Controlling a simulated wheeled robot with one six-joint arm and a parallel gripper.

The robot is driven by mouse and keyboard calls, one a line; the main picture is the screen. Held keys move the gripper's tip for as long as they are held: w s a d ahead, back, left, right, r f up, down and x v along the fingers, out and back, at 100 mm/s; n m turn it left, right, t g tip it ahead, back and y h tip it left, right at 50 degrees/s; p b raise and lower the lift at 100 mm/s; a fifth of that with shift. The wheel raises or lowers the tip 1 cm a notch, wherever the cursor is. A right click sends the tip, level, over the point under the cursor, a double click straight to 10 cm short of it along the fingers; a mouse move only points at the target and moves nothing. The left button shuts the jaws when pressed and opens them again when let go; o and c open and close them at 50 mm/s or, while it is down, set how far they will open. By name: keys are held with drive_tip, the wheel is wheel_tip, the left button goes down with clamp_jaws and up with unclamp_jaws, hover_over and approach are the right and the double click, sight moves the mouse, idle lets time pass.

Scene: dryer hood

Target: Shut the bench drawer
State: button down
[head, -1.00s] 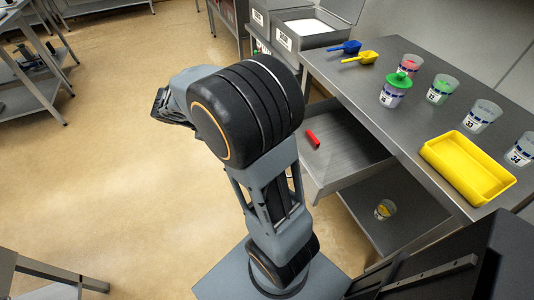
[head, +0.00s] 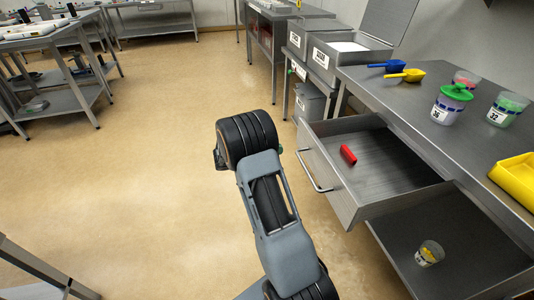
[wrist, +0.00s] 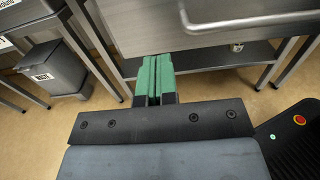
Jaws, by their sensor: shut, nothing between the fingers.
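The bench drawer (head: 400,178) is pulled well out from under the steel bench (head: 400,105). A red cylinder-like object (head: 348,154) lies inside it. The drawer's bar handle (head: 315,172) faces left, toward the open floor. In the wrist view the drawer front (wrist: 140,28) and its handle (wrist: 240,22) fill the upper part. My gripper (wrist: 153,62) has green fingers pressed together with nothing between them. It points toward the drawer front, below and left of the handle's middle, apparently apart from it. In the head view my arm hides most of the gripper.
A lower shelf (head: 445,245) holds a cup (head: 429,253) with yellow contents. Scoops, labelled cups and a yellow tray (head: 515,180) are on the bench top. A grey bin (wrist: 52,70) stands left in the wrist view.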

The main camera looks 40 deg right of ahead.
sight(304, 145)
drive_tip(key=b+x, duration=0.1)
drive_tip(key=x, duration=0.7)
drive_tip(key=shift+d, duration=0.1)
